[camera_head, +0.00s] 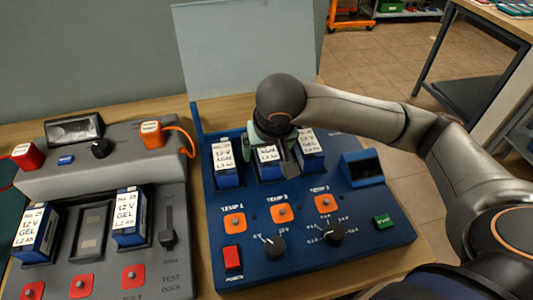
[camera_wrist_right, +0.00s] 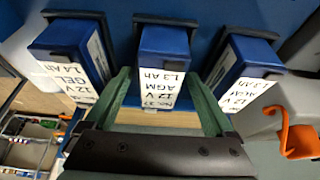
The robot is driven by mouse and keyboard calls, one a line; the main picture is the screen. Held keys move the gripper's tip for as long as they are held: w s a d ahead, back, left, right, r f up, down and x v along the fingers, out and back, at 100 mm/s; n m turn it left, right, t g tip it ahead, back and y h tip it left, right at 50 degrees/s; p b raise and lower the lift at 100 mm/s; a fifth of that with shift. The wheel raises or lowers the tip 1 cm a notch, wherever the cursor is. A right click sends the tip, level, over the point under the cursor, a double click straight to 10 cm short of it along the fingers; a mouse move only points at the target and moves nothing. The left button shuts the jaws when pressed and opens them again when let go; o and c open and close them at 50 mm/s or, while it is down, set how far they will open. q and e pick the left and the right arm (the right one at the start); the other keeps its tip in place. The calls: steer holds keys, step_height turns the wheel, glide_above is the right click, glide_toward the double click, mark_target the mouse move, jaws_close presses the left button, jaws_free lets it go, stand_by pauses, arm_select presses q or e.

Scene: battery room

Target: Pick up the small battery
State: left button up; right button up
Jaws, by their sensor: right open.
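Three blue batteries with white labels stand in a row in the blue test panel (camera_head: 330,240). The middle battery (camera_head: 267,154) is labelled 12 V AGM 1.3 Ah and also shows in the right wrist view (camera_wrist_right: 165,50). Its label sits lower than its neighbours' in the head view. My right gripper (camera_head: 270,143) is open above the row. In the wrist view its green fingers (camera_wrist_right: 162,88) stand on either side of the middle battery; contact cannot be told. The left battery (camera_head: 225,165) and right battery (camera_head: 309,150) are outside the fingers. My left gripper is out of view.
A grey test dock (camera_head: 180,260) on the left holds two larger-looking GEL batteries (camera_head: 130,217) around an empty-looking slot (camera_head: 90,232). An orange plug with cable (camera_head: 152,134) is on its top. The blue panel carries knobs and buttons in front, with a raised lid (camera_head: 245,55) behind.

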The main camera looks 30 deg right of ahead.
jaws_close()
stand_by(0.8)
steer(key=shift+r, duration=0.1)
